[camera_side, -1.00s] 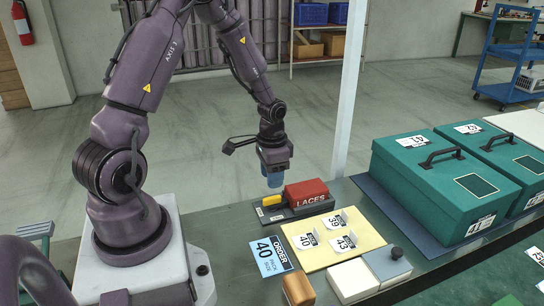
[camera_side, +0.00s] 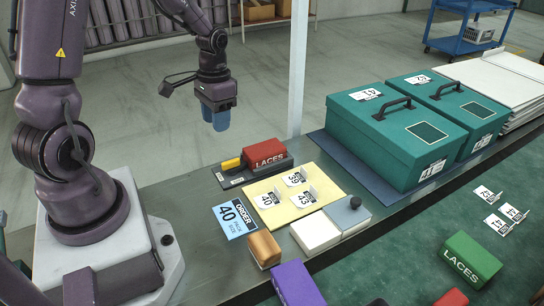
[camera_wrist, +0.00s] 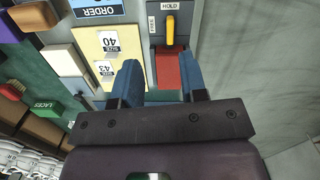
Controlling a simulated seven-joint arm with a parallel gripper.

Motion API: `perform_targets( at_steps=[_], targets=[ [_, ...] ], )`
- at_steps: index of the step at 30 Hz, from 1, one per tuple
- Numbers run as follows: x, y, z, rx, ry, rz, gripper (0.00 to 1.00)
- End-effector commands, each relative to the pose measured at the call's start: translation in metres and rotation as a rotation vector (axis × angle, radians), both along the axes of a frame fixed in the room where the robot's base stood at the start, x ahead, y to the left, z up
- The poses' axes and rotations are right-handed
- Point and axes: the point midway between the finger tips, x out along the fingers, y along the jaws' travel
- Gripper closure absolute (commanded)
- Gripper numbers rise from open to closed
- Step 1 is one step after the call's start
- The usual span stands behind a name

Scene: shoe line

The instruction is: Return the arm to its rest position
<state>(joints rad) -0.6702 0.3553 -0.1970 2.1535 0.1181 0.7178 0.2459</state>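My gripper (camera_side: 217,116) hangs in the air above and behind the dark base with the red LACES block. Its blue fingers point down. In the wrist view my gripper (camera_wrist: 164,78) has its two blue fingers apart, with nothing held between them. The red LACES block (camera_side: 265,154) sits on the dark base (camera_side: 232,178), beside a yellow lever (camera_side: 231,163). In the wrist view the lever (camera_wrist: 170,30) lies next to a HOLD label, and the red block (camera_wrist: 168,68) shows beyond the gap between the fingers.
A yellow board (camera_side: 273,212) holds cards 39, 40 and 43. A blue ORDER card (camera_side: 234,219) lies beside it. Large green boxes (camera_side: 395,140) stand at right. A white-and-grey box (camera_side: 318,234), wooden block (camera_side: 263,249), purple box (camera_side: 297,285) and green LACES box (camera_side: 471,260) are nearer.

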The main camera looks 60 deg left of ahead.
Motion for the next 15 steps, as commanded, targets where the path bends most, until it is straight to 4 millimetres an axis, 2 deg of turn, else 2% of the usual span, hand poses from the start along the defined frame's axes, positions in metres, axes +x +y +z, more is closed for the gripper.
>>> perform_targets(
  at_steps=[1,9,15],
  targets=[
    [-0.004,-0.008,0.015,0.02,-0.01,0.015,0.61],
    [-0.03,-0.062,0.092,0.098,-0.133,0.065,0.61],
    [-0.057,-0.107,0.138,0.102,-0.304,0.029,0.61]
  ],
)
